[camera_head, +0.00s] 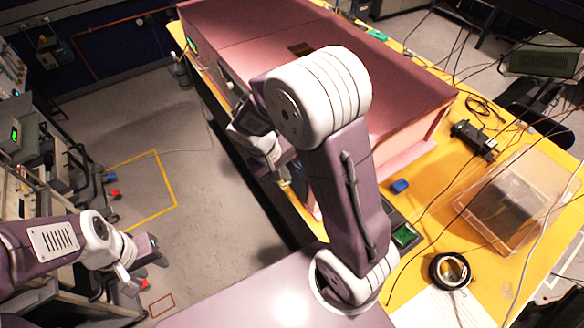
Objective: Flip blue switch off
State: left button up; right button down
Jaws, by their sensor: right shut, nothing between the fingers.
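The pink foam enclosure (415,92) stands on the yellow table. My right arm reaches across in front of it and hides part of its front. My right gripper (284,178) is beside the enclosure's front side, near the table's left edge, and is shut with nothing visible in it. I cannot make out the blue switch for certain.
Equipment racks (40,150) stand at left. Open grey floor (190,130) lies between them and the table.

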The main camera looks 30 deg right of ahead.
pick_arm(q)
jog(key=shift+s+r, duration=0.25)
jog(key=shift+r, duration=0.45)
pick_arm(e)
jog(key=d, duration=0.2)
jog(key=shift+s+d, duration=0.15)
jog(key=shift+d, duration=0.2)
pick_arm(q)
jog(key=shift+w+f+b, duration=0.1)
jog(key=shift+f+b, duration=0.5)
jog(key=shift+f, duration=0.25)
pick_arm(e)
jog(key=shift+d+f+h, duration=0.1)
jog(key=shift+h, duration=0.3)
